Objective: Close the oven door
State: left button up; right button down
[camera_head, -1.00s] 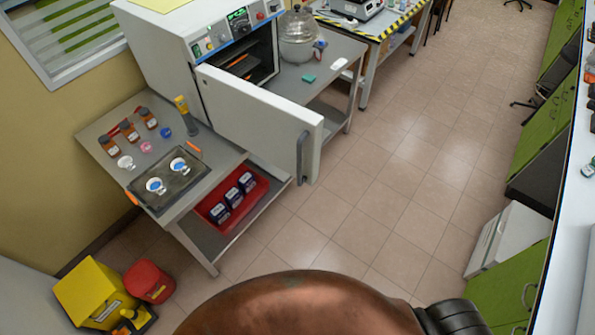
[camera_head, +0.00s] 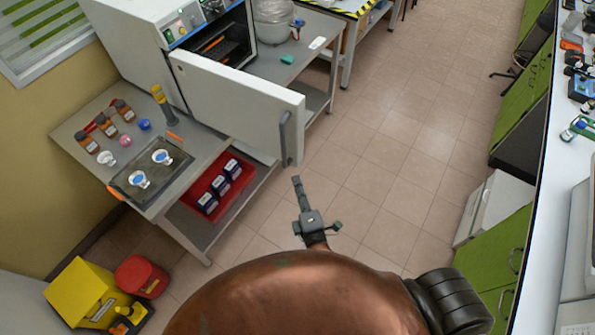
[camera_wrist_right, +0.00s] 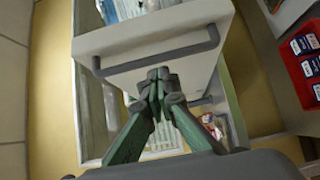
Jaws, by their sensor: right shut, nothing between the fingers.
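The white oven (camera_head: 140,30) stands at the upper left in the head view, with its dark chamber (camera_head: 215,50) showing. Its white door (camera_head: 230,100) is swung wide open toward the right, with a grey bar handle (camera_head: 285,138) near the free end. My right gripper (camera_head: 297,183) is shut and empty, just below the door's free end in the picture, fingers pointing toward it. In the right wrist view the shut fingertips (camera_wrist_right: 158,76) overlap the area by the handle (camera_wrist_right: 155,55); I cannot tell whether they touch. My left gripper is not in view.
A grey table (camera_head: 85,155) left of the door holds brown bottles, cups and a dark tray (camera_head: 125,185). A red bin (camera_head: 178,205) with several boxes sits on its lower shelf. Yellow (camera_head: 75,285) and red containers stand on the floor. Tiled floor (camera_head: 380,170) is open to the right.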

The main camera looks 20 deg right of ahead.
jog(key=p, duration=0.2)
send_near(293, 143)
jog(key=w+a, duration=0.3)
jog(key=w+d, duration=0.2)
jog(key=shift+w+d+r+p, duration=0.15)
jog(key=shift+d+p, duration=0.2)
jog(key=shift+w+d, duration=0.25)
jog(key=shift+d, duration=0.05)
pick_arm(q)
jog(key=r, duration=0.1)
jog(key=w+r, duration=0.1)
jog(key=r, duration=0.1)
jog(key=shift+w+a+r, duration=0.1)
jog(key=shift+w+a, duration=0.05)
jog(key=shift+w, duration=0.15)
pick_arm(e)
jog(key=shift+w+d, duration=0.1)
